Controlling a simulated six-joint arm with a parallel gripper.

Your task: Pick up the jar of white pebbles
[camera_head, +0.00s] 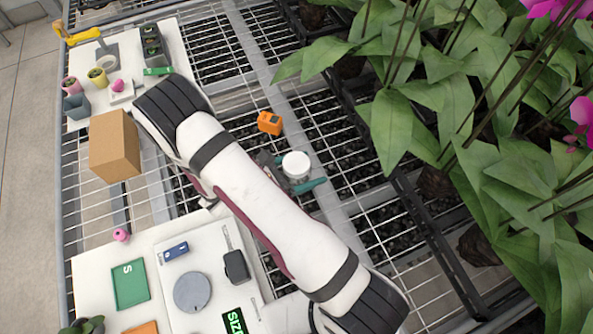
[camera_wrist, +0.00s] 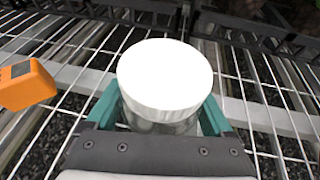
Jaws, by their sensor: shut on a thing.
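The jar of white pebbles (camera_head: 296,165) has a round white lid and clear sides. It stands upright over the wire bench, just right of my arm in the head view. In the wrist view the jar (camera_wrist: 165,82) fills the middle, its lid facing the camera. My gripper (camera_head: 290,182) has its teal fingers on either side of the jar, and in the wrist view my gripper (camera_wrist: 160,112) is shut on it. The jar's lower part is hidden by the gripper. I cannot tell whether its base touches the wires.
An orange device (camera_head: 270,123) lies close by on the wire bench, also at left in the wrist view (camera_wrist: 24,85). A cardboard box (camera_head: 114,146) stands left of my arm. Leafy orchids (camera_head: 440,120) crowd the right. A white board (camera_head: 85,275) with several items lies at front left.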

